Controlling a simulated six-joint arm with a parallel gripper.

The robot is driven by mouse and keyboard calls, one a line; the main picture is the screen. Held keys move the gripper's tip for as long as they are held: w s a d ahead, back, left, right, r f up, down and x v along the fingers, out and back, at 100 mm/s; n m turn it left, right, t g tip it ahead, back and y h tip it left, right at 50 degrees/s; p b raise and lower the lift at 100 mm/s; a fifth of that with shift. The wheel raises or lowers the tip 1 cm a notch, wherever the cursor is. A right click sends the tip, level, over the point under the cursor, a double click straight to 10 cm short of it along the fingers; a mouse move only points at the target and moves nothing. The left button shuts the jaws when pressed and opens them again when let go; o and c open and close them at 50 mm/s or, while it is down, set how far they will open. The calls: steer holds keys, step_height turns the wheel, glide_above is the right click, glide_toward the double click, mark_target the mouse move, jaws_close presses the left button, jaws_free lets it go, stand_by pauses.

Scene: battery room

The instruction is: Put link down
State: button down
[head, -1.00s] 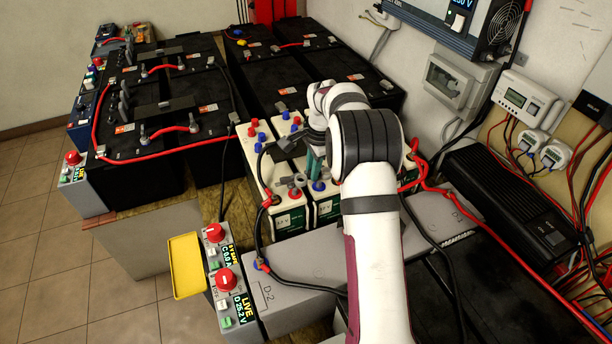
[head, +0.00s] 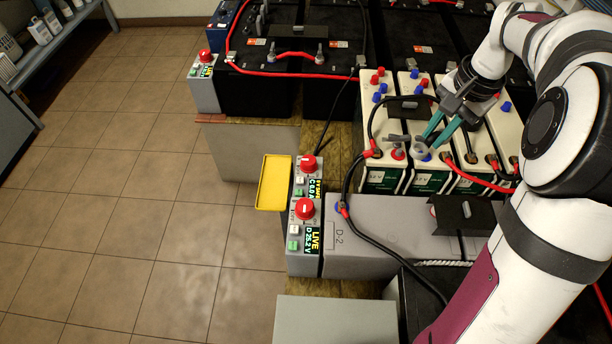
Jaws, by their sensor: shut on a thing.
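My gripper (head: 432,143), with two teal fingers, points down and left over the front of the cream-and-green batteries (head: 407,183). It is shut on a small pale-grey piece with a rounded end, seemingly the link (head: 421,153), at the fingertips. The link is small and partly hidden by the fingers. I cannot tell whether it touches the battery top or a terminal. A yellow tray (head: 260,202) lies to the left, apart from my gripper; its floor looks empty.
Two control boxes with red knobs (head: 305,210) stand beside the tray. A grey battery (head: 375,235) lies in front, crossed by a black cable (head: 352,190). Large black batteries with red cables (head: 298,56) stand behind. Open tiled floor (head: 150,200) is at left.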

steer(key=s+a+r+n, duration=0.3)
steer(key=a+n, duration=0.3)
steer(key=a, duration=0.1)
steer(key=n+g, duration=0.1)
steer(key=n, duration=0.4)
glide_above(279, 208)
steer(key=w+a, duration=0.2)
steer(key=w, duration=0.3)
step_height(279, 208, down, 29)
steer(key=shift+d+f, duration=0.1)
steer(key=shift+f, duration=0.05)
step_height(279, 208, down, 4)
steer(key=shift+f, duration=0.1)
steer(key=shift+f, duration=0.1)
